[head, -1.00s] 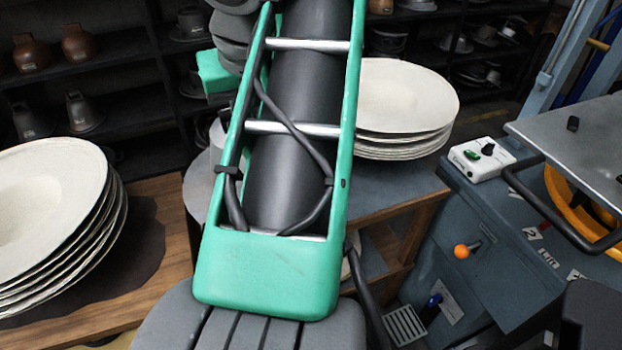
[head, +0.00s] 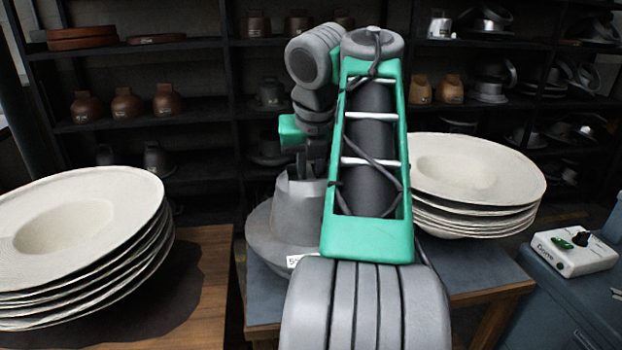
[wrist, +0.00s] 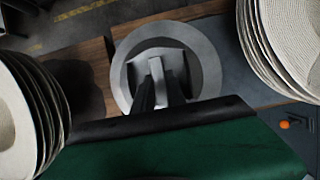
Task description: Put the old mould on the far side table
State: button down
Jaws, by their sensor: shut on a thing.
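The old mould (head: 290,222) is a grey metal hat form with a wide round brim and a small white label at its front. My gripper (head: 304,172) is shut on the top of its crown. In the wrist view, the mould (wrist: 203,60) lies straight below my fingers (wrist: 158,92), its brim round and roughly level. It overlaps the left end of the blue-topped table (head: 490,268) in the head view; I cannot tell whether it touches it. My arm hides its right side.
A stack of cream hat blanks (head: 75,225) stands on a wooden table (head: 212,290) at left. Another stack (head: 480,180) stands on the blue-topped table at right. Dark shelves (head: 200,110) with other moulds are behind. A control box (head: 572,252) is at far right.

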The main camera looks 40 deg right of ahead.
jog(key=shift+w+d+f+b, duration=0.15)
jog(key=shift+w+f+b, duration=0.05)
jog(key=shift+f+b, duration=0.15)
notch_tip(320, 180, down, 3)
jog(key=b, duration=0.3)
jog(key=shift+r, duration=0.1)
jog(key=c, duration=1.8)
grip_release()
jog(key=shift+d+f, duration=0.1)
jog(key=shift+f, duration=0.25)
jog(key=o, duration=0.4)
jog(key=shift+o, duration=0.2)
jog(key=shift+r, duration=0.1)
